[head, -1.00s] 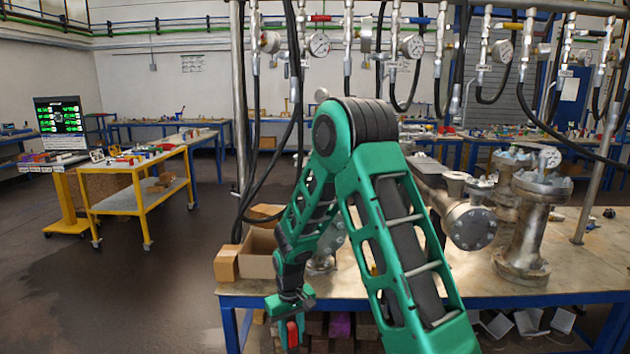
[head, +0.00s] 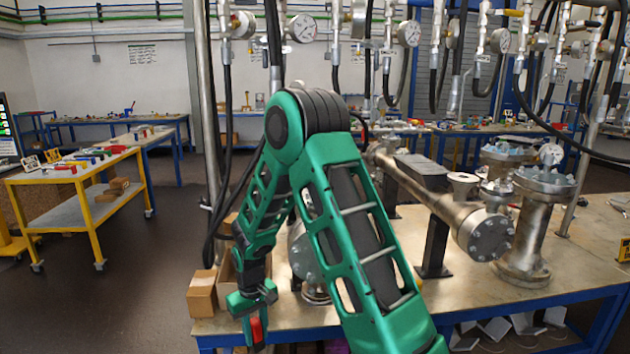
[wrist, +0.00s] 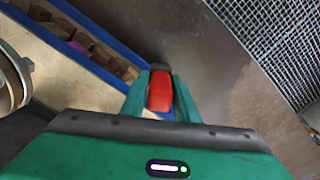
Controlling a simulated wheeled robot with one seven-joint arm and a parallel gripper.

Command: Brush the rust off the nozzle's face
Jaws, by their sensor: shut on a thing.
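My gripper (head: 256,328) hangs low in front of the bench's left front corner, shut on a red tool. The red tool (wrist: 160,92) sits between the fingers in the wrist view, with a dark end beyond it; no bristles can be made out. On the bench, a horizontal metal vessel (head: 440,200) ends in a bolted round flange (head: 490,236). An upright flanged vessel (head: 528,225) stands right of it. Another round flange (head: 303,252) is partly hidden behind my arm. I cannot tell which is the rusty nozzle face. My gripper is apart from all of them.
The bench (head: 470,312) has a blue front edge. Cardboard boxes (head: 203,293) stand at its left corner. Hoses and gauges (head: 302,28) hang above it. A yellow cart (head: 80,195) stands at the left, with clear floor (head: 140,290) between. Wire mesh (wrist: 275,40) shows in the wrist view.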

